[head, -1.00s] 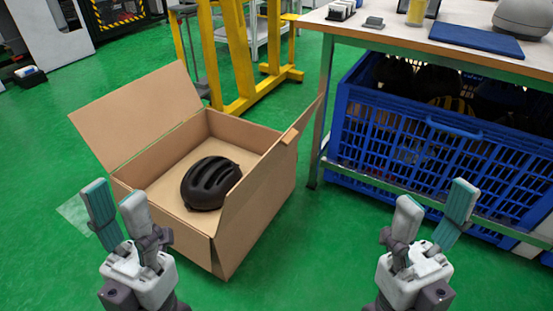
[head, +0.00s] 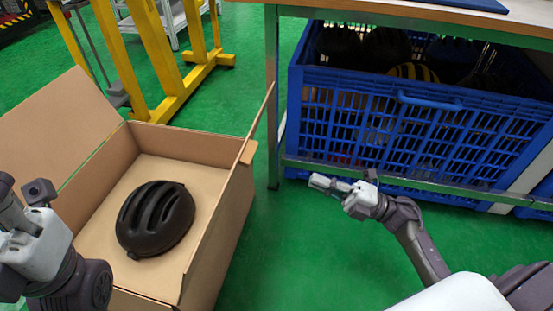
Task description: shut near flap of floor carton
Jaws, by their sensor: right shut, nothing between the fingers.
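The open cardboard carton (head: 219,247) stands on the floor at the left of the head view, with a black helmet (head: 155,218) inside. A tall flap (head: 68,130) leans outward at its far left. The flap on its right side (head: 236,175) stands up, with its far corner sticking out past the carton. The carton's nearest edge is cut off below. My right gripper (head: 325,183) is shut and empty, right of the carton and apart from it. My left gripper (head: 10,215) is at the left picture edge, over the carton's left side in the picture; its fingers are mostly hidden.
A workbench (head: 390,20) stands at the right, with a blue crate (head: 420,125) of helmets under it. Its metal leg (head: 272,110) and low rail (head: 430,180) are close to my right gripper. A yellow frame (head: 165,80) stands behind the carton.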

